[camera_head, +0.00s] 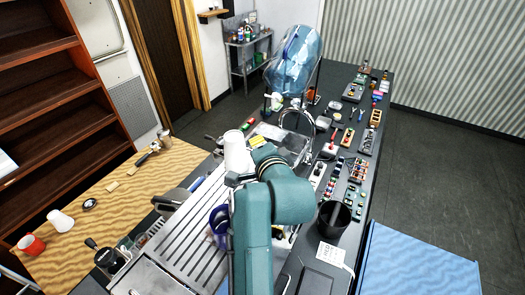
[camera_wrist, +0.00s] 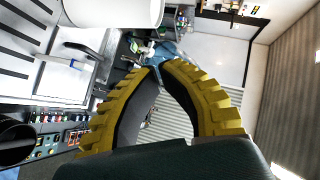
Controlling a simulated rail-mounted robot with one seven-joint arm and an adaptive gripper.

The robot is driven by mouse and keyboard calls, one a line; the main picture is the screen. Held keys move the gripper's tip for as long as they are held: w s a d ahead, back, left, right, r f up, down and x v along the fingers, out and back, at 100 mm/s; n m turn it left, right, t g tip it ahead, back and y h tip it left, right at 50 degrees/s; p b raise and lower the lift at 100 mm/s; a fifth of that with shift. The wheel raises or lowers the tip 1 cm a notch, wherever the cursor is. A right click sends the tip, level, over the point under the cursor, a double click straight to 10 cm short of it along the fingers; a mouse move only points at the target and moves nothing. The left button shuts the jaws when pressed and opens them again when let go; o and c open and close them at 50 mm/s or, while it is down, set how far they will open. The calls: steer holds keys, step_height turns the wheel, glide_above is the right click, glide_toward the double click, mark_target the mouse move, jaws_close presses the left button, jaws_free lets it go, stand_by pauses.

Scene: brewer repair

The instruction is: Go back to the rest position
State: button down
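My gripper (camera_wrist: 159,67) shows in the wrist view as two yellow ribbed fingers curving together, their tips meeting with nothing seen between them. In the head view only a bit of yellow of my gripper (camera_head: 257,141) shows past my teal arm, above the counter near the sink tap. A white cylinder (camera_head: 237,152) stands just left of it. A white rounded body (camera_wrist: 115,10), likely the same one, shows at the top of the wrist view, outside the fingers.
A curved metal tap (camera_head: 297,115) and a blue water bottle (camera_head: 294,62) stand beyond the gripper. Small parts cover the dark counter at right. A black cup (camera_head: 333,218) is at front right. A wooden table (camera_head: 110,200) with cups lies left.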

steer(key=s+d+r+n+t+h+p, duration=0.1)
steer(key=s+d+r+n+t, duration=0.1)
steer(key=s+r, duration=0.5)
steer(key=s+d+r+n+t+h+p, duration=0.1)
steer(key=s+d+r+n+t, duration=0.1)
steer(key=s+r+n, duration=0.3)
steer(key=s+d+r+n+t+h+p, duration=0.1)
steer(key=s+d+r+n+t, duration=0.2)
steer(key=s+r, duration=0.7)
steer(key=s+n+t, duration=0.1)
steer(key=s, duration=0.1)
steer(key=shift+s+r+h, duration=0.35)
steer(key=shift+s+h, duration=0.05)
